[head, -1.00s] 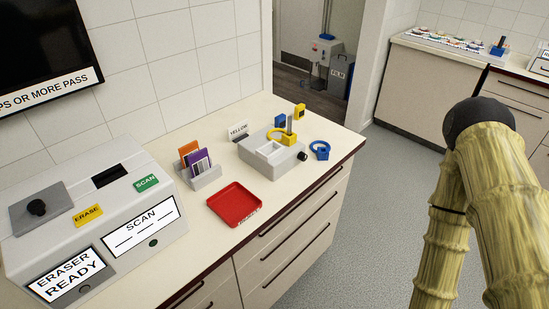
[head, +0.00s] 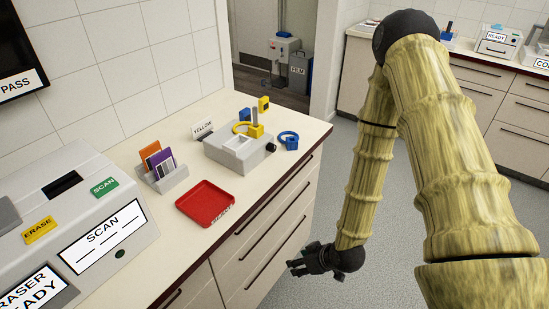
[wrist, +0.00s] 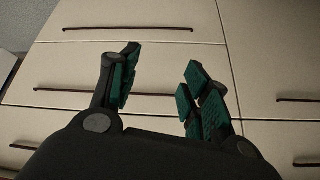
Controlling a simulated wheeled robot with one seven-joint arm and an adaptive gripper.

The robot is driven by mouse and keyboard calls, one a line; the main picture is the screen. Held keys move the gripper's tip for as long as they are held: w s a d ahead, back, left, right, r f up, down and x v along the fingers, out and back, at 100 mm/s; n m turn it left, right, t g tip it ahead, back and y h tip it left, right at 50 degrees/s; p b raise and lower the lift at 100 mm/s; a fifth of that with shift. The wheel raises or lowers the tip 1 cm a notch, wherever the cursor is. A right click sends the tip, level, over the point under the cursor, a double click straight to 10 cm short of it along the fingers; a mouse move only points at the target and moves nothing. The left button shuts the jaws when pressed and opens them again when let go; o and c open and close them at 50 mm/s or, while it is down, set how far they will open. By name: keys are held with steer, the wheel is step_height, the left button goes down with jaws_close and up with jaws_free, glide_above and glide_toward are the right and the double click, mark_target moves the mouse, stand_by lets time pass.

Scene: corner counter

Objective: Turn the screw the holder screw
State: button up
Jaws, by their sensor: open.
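In the head view a grey holder block (head: 238,150) with a square white recess stands on the counter. A dark round knob (head: 270,147), which looks like the holder screw, sticks out at its right end. A yellow ring piece (head: 255,131) sits around a grey post on the block. My gripper (head: 298,267) hangs in front of the drawers, below the counter edge and apart from the holder. In the wrist view my gripper (wrist: 157,88) is open and empty, its green-padded fingers apart, facing drawer fronts.
A blue ring piece (head: 289,140) lies right of the holder near the counter edge. A red tray (head: 206,202), a card rack (head: 165,180) and a large scanner box (head: 75,215) stand to the left. The counter edge (head: 240,227) lies between my gripper and these things.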

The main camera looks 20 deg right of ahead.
steer(key=w+d+r+n+t+y+b, duration=0.25)
steer(key=w+r+n+t+b, duration=0.2)
steer(key=w+r, duration=0.7)
steer(key=n+t+y+b, duration=0.3)
steer(key=n+t+y, duration=0.1)
steer(key=n+y, duration=0.15)
glide_toward(274, 149)
steer(key=shift+n+h, duration=0.3)
steer(key=shift+h, duration=0.2)
steer(key=x, duration=0.4)
steer(key=p+x, duration=0.1)
steer(key=x, duration=0.4)
steer(key=shift+s+r, duration=0.15)
steer(key=shift+r, duration=0.05)
steer(key=c, duration=1)
